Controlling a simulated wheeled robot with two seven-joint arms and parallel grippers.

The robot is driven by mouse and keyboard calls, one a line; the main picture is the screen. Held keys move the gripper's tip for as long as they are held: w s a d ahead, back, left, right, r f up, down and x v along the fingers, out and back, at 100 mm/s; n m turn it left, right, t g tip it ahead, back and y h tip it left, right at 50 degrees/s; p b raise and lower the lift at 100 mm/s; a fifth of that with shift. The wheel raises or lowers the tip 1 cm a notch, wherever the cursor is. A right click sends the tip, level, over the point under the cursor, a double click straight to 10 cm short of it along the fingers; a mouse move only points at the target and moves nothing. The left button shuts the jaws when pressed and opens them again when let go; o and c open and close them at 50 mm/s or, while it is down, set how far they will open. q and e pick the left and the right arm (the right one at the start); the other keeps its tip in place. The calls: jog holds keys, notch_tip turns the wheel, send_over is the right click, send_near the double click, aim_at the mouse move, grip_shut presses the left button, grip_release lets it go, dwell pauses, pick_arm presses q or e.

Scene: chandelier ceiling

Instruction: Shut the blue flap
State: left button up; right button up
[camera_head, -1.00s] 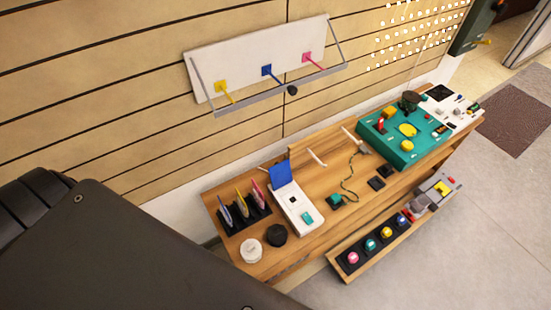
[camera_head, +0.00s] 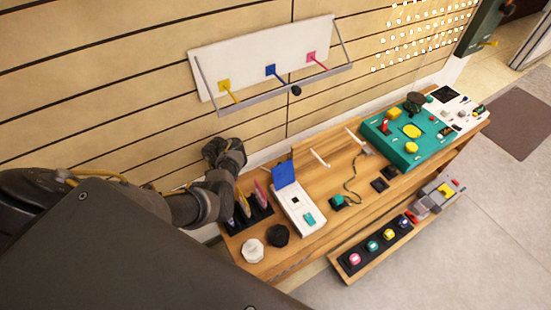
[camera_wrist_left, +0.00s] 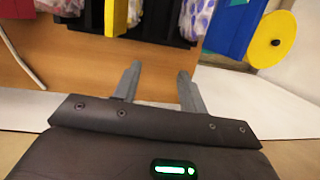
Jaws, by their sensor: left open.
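The blue flap (camera_head: 284,173) stands raised at the back end of a white box (camera_head: 291,202) on the wooden bench. A teal piece lies on the box's front end. My left arm comes in from the left in the head view and ends beside the rack, left of the flap; its fingertips are hidden there. In the left wrist view my left gripper (camera_wrist_left: 159,76) is open with nothing between its fingers. A blue panel (camera_wrist_left: 233,28) shows at upper right in that view; I cannot tell whether it is the flap. My right gripper is out of view.
A black rack (camera_head: 258,216) with coloured upright pieces stands left of the box. A white round item (camera_head: 252,250) and a black one (camera_head: 278,235) sit in front. A teal board (camera_head: 411,137) is farther right. A wall panel with coloured pegs (camera_head: 262,62) hangs above.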

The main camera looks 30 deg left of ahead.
pick_arm(q)
jog(key=w+d+r+t+h+b, duration=0.2)
jog(key=w+d+r, duration=0.4)
jog(key=w, duration=0.3)
jog(key=n+t+h, duration=0.1)
jog(key=t+h, duration=0.1)
send_near(279, 163)
jog(key=f, duration=0.1)
jog(key=b+x, duration=0.4)
jog(key=x, duration=0.4)
jog(key=shift+d+b, duration=0.25)
jog(key=shift+b, duration=0.1)
jog(key=shift+r, duration=0.1)
grip_shut()
